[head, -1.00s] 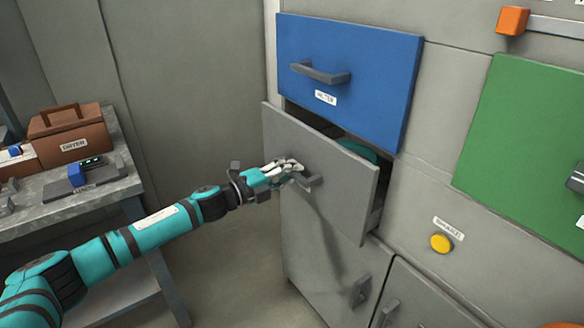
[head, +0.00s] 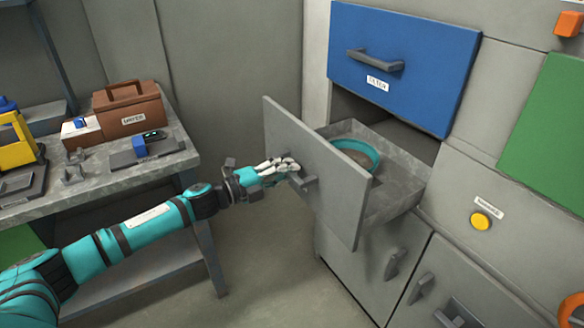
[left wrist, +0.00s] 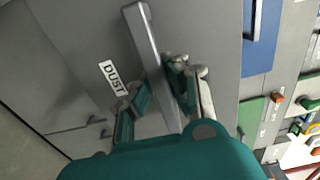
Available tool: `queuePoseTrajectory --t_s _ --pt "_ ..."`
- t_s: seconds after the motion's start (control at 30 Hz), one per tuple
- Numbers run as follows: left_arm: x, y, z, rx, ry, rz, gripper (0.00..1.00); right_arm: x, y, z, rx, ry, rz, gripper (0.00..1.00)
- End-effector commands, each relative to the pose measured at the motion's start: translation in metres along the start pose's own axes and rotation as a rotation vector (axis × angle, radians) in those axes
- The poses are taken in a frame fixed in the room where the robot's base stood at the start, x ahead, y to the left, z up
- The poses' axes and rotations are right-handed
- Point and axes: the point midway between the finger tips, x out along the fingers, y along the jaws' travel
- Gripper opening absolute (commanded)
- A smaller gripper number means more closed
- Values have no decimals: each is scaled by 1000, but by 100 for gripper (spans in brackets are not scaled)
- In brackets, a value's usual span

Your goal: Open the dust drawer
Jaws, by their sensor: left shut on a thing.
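The dust drawer (head: 318,172) stands pulled well out of the cabinet in the head view, with its grey front and open box showing. A round teal-rimmed thing (head: 357,152) lies inside the drawer. My left gripper (head: 296,172) is at the drawer's handle (head: 308,184). In the left wrist view my left gripper (left wrist: 160,88) has its fingers on both sides of the grey handle bar (left wrist: 147,50), shut on it. The "DUST" label (left wrist: 113,77) is on the drawer front left of the handle. My right gripper is not in view.
The blue filter drawer front (head: 402,62) is directly above. A yellow button (head: 481,221) and a green panel (head: 550,135) are to the right. Grey lower doors (head: 375,262) are below. A workbench (head: 110,170) with a brown box (head: 128,108) stands at left.

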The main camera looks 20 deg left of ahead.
Motion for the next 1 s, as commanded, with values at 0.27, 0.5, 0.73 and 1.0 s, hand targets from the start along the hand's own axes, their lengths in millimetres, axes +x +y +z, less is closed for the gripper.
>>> queuePoseTrajectory --t_s 0.27,0.5,0.73,1.0 --pt "-1 2 -1 -1 2 3 0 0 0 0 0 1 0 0" --pt "0 2 0 -1 1 2 37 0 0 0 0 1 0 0" --pt "0 1 0 -1 1 1 38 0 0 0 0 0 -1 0" --pt "-22 3 0 -2 0 5 38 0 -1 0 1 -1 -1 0"
